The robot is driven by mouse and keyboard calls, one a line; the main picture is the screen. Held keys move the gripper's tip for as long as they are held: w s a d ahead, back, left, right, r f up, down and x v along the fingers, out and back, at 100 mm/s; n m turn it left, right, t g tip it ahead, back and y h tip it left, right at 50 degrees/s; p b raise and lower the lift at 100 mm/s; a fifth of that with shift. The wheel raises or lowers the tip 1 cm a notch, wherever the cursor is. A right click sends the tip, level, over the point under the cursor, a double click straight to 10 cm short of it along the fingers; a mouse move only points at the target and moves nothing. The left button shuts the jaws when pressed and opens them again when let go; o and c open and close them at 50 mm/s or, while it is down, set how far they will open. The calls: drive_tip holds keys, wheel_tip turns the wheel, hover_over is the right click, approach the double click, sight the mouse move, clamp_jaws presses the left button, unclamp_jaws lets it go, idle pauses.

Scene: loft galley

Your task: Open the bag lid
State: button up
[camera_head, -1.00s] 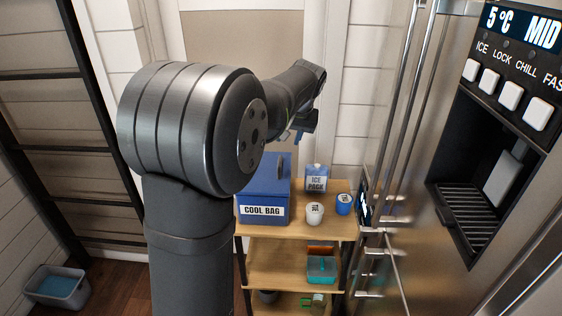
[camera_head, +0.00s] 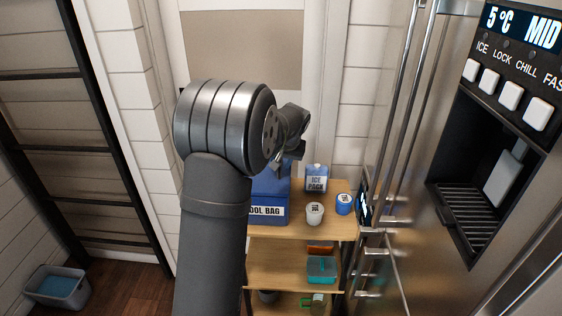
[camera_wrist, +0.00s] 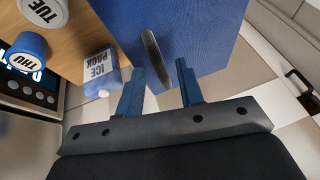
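The blue cool bag (camera_head: 271,187) stands on the top shelf of a wooden rack. My arm hides its left and upper parts in the head view. In the wrist view the bag's blue lid (camera_wrist: 190,28) fills the top middle, with a dark curved handle (camera_wrist: 155,58) on it. The lid looks shut. My gripper (camera_wrist: 160,88) is open, with its two blue fingers apart near the lid's edge. The handle's near end lies between the fingers in the picture; I cannot tell whether anything touches. In the head view the fingers are hidden behind my wrist.
An ice pack (camera_head: 316,179), a white-lidded tub (camera_head: 314,214) and a blue tub (camera_head: 344,204) stand right of the bag on the shelf (camera_head: 300,231). A teal box (camera_head: 321,268) sits on the shelf below. A steel fridge (camera_head: 405,150) bounds the right side.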

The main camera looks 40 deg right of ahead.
drive_tip(key=shift+c, duration=0.2)
clamp_jaws()
drive_tip(key=shift+r, duration=0.1)
